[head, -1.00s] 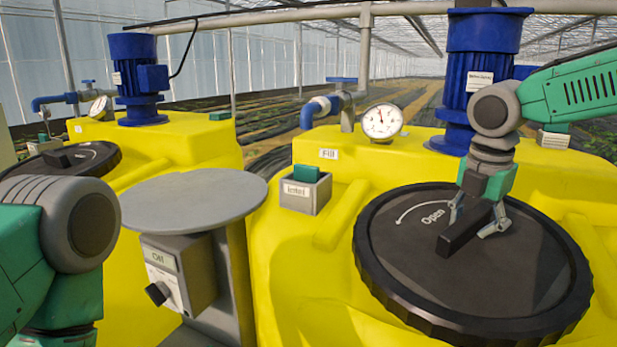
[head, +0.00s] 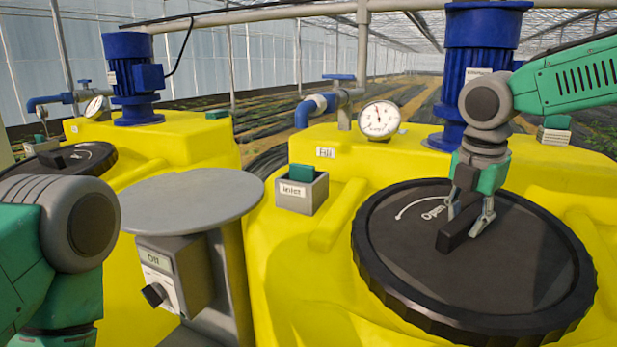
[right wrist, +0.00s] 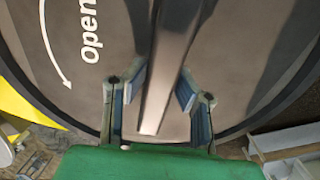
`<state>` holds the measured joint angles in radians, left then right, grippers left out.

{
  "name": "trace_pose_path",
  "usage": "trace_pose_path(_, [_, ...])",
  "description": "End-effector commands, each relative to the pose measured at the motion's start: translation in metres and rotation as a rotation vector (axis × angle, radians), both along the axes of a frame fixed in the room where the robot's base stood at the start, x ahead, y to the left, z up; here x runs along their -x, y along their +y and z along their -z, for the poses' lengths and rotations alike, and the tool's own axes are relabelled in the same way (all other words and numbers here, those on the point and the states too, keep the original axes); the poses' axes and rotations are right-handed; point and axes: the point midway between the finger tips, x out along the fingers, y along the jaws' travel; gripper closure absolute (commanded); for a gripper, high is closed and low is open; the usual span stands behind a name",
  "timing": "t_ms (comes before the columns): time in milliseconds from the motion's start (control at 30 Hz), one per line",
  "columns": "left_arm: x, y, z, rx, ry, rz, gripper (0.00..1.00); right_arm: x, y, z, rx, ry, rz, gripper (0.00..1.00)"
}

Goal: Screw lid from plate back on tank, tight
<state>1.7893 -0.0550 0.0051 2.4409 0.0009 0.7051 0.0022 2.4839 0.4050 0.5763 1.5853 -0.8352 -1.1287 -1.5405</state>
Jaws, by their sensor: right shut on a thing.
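The large black lid (head: 400,262) lies over the opening of the right yellow tank (head: 300,270). It looks roughly level; how tightly it is seated cannot be told. It bears a raised black bar handle (head: 456,235) and a white "Open" arrow. My right gripper (head: 469,214) is shut on the handle from above, one finger on each side. In the right wrist view, the fingers (right wrist: 157,92) flank the bar (right wrist: 165,75). The round grey plate (head: 190,198) on its post is empty. My left arm shows at the left edge, but its gripper is out of frame.
A grey box with a green top (head: 302,188) and a pressure gauge (head: 380,119) stand near the lid. A blue motor (head: 480,50) rises behind my right wrist. A second yellow tank (head: 190,140) with its own black lid (head: 78,158) is at the left.

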Motion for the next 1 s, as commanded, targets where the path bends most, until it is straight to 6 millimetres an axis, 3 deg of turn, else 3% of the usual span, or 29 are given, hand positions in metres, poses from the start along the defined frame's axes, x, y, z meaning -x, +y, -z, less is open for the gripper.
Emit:
trace_pose_path(500, [0.0, 0.0, -0.005, 0.0, 0.0, -0.001, 0.56, -0.001, -0.001, -0.039, 0.002, -0.009, 0.001, 1.0])
trace_pose_path(1000, [0.0, 0.0, -0.004, 0.0, 0.0, -0.001, 0.56, 0.001, 0.0, -0.041, 0.003, -0.007, 0.0, 1.0])
